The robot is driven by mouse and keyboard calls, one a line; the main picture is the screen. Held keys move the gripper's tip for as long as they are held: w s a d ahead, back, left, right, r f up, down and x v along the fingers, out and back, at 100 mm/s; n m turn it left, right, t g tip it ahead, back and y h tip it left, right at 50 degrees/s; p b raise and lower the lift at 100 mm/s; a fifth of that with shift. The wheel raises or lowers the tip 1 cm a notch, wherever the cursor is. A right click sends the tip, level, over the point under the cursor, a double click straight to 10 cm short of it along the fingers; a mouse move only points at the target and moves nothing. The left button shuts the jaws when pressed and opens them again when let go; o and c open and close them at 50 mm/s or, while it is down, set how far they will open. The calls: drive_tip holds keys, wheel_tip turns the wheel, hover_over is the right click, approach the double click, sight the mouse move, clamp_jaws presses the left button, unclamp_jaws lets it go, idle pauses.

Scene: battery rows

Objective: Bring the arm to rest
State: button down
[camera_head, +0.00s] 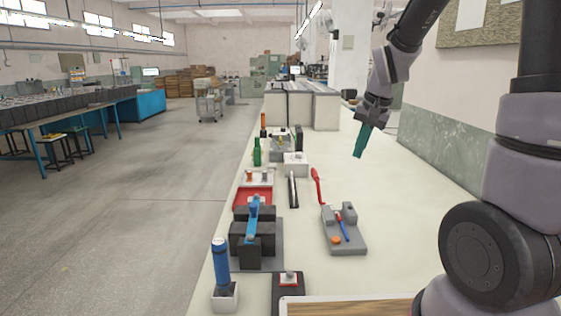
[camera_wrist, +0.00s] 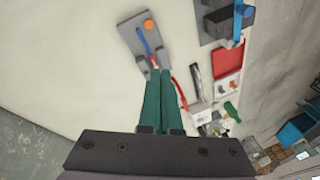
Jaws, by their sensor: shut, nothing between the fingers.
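My gripper (camera_head: 358,154) hangs on my arm above the right side of the white workbench (camera_head: 400,200), clear of the objects on it. Its two teal fingers point down, slightly tilted. In the wrist view the fingers (camera_wrist: 164,74) lie side by side, shut with nothing between them. My arm reaches in from the right, with its elbow raised towards the top of the picture. A grey holder (camera_head: 346,245) with a blue-handled tool and an orange disc stands on the bench nearer the camera; it also shows beyond the fingertips in the wrist view (camera_wrist: 128,36).
A red tray (camera_head: 240,196), a black fixture with a blue lever (camera_head: 254,207), and a blue cylinder (camera_head: 220,262) stand along the bench's left side. A red-handled tool (camera_head: 316,183) lies mid-bench. Grey boxes (camera_head: 312,107) stand at the far end. The bench's right side is bare.

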drive_tip(key=s+d+r+n+t, duration=0.1)
drive_tip(key=s+d+r+t, duration=0.2)
drive_tip(key=s+r, duration=1.2)
drive_tip(key=shift+s+t, duration=0.6)
drive_tip(key=shift+s, duration=0.6)
